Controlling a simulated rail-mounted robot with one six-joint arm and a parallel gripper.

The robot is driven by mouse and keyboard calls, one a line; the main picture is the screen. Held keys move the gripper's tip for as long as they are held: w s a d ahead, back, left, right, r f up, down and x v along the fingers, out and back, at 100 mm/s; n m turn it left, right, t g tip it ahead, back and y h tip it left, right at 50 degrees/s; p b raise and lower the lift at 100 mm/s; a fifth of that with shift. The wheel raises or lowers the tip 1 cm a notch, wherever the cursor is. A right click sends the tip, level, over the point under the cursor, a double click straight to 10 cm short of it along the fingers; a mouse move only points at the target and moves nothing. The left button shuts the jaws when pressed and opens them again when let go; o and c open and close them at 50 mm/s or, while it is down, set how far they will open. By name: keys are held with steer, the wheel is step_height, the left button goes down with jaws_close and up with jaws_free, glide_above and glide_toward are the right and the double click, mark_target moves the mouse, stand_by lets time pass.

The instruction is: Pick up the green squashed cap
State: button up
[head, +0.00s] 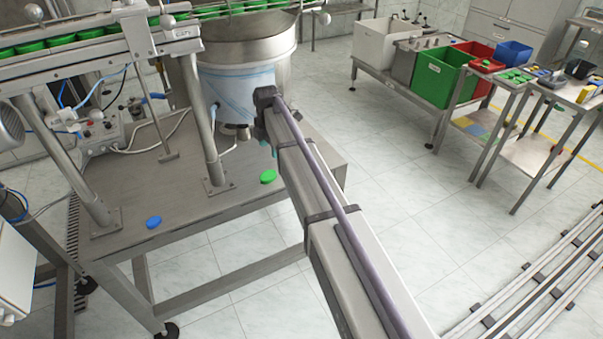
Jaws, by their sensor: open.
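A green cap (268,176) lies on the grey metal table of the feeder, near its front edge and just left of my arm. It looks slightly irregular in outline, but it is too small here to tell how squashed it is. My gripper (274,151) is mostly hidden behind my arm; only a small teal bit of it shows, above the green cap in the picture. It is open and apart from the cap, with nothing seen in it.
A blue cap (153,222) lies farther left on the feeder table (190,205). A large steel bowl (240,75) and the conveyor's posts (205,120) stand behind. A conveyor carries several green caps (62,40). Coloured bins (440,78) stand on a bench at the right.

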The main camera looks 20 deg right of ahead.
mark_target(270, 174)
steer(key=shift+n, duration=0.8)
steer(key=f+b, duration=0.7)
steer(key=a+f+b, duration=0.1)
steer(key=f+b, duration=0.3)
steer(key=shift+s+a+f, duration=0.1)
steer(key=shift+s, duration=0.15)
steer(key=shift+r, duration=0.25)
steer(key=c, duration=1)
